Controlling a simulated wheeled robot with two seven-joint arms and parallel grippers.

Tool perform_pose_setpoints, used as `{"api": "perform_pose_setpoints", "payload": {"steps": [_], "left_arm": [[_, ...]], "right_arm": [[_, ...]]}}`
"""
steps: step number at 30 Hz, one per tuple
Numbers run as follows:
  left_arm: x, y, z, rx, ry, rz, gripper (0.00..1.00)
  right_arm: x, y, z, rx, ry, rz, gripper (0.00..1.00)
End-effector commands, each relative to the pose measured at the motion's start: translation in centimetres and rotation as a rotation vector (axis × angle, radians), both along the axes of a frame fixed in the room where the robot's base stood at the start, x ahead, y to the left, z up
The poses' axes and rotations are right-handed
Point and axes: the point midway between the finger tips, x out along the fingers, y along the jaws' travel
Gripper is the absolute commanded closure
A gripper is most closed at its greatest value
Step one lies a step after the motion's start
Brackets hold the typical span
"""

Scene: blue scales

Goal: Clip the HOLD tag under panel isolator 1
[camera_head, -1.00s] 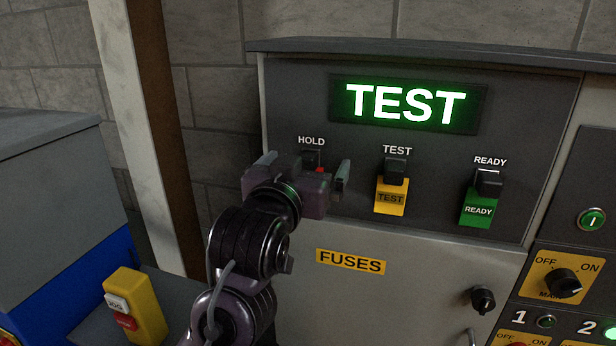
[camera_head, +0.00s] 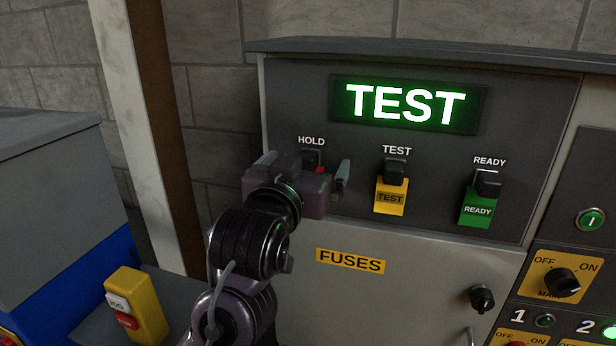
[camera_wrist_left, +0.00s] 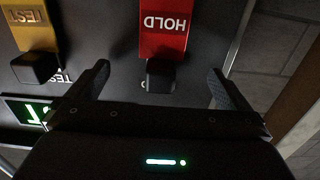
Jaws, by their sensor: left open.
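The red HOLD tag (camera_wrist_left: 164,28) hangs from a dark clip (camera_wrist_left: 161,76) under the HOLD label on the panel. My left gripper (camera_head: 305,175) is in front of the tag. In the left wrist view its two fingers (camera_wrist_left: 155,88) are spread wide, with the clip between them and apart from both. My right gripper is not in view. Panel isolator 1 is not clearly in view; a number 1 label (camera_head: 518,316) shows at the lower right.
A yellow TEST tag (camera_head: 390,198) and a green READY tag (camera_head: 477,208) hang to the right on the panel. A lit TEST display (camera_head: 480,110) is above. A MAIN rotary switch (camera_head: 563,281) is at the right. A yellow pushbutton box (camera_head: 142,300) stands lower left.

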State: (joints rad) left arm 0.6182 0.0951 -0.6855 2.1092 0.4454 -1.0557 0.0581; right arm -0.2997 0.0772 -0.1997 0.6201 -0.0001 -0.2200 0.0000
Motion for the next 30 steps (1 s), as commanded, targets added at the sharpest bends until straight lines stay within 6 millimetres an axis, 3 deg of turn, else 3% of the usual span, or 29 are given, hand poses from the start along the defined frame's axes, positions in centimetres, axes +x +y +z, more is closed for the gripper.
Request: {"api": "perform_pose_setpoints", "payload": {"steps": [8,30], "left_arm": [[-0.01,0.0,0.01,0.0,0.0,0.0,0.0],[-0.01,-0.01,0.01,0.0,0.0,0.0,0.96]], "right_arm": [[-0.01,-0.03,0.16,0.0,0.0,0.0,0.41],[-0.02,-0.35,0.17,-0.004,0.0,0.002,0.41]]}}
